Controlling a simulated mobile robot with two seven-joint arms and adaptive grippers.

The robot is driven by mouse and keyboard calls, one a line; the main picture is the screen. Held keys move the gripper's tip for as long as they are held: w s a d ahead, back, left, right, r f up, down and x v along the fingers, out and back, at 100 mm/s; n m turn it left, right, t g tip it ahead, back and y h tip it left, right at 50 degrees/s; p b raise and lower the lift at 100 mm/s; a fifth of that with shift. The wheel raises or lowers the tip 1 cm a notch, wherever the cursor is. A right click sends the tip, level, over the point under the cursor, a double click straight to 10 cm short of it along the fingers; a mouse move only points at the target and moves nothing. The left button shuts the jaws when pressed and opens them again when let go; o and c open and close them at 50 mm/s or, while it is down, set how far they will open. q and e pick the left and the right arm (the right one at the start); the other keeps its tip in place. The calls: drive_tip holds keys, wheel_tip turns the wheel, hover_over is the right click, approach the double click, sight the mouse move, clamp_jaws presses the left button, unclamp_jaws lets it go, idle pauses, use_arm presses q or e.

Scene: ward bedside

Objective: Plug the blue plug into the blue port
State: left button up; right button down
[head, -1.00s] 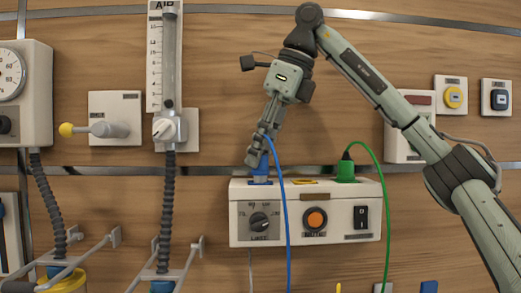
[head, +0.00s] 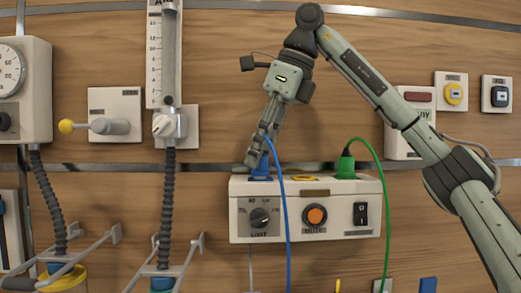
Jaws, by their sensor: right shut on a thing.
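The blue plug (head: 263,164) with its blue cable (head: 284,215) stands at the blue port (head: 260,179) on the left of the white box's top. My right gripper (head: 257,160) comes down from above and is shut on the blue plug. The plug is upright and appears to meet the port; the gripper's fingers hide part of it, so I cannot tell how deep it sits. My left gripper is not in view.
The white box (head: 335,230) has a dial, an orange button and a switch. A green plug (head: 346,167) sits in its top right, and a yellow port (head: 304,178) lies between. A flowmeter (head: 168,70) and hoses are to the left.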

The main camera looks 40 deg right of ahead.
drive_tip(key=shift+f, duration=0.1)
idle(0.6)
drive_tip(key=c, duration=1.1)
unclamp_jaws()
drive_tip(key=shift+c, duration=0.2)
drive_tip(key=v, duration=1.2)
drive_tip(key=shift+w, duration=0.1)
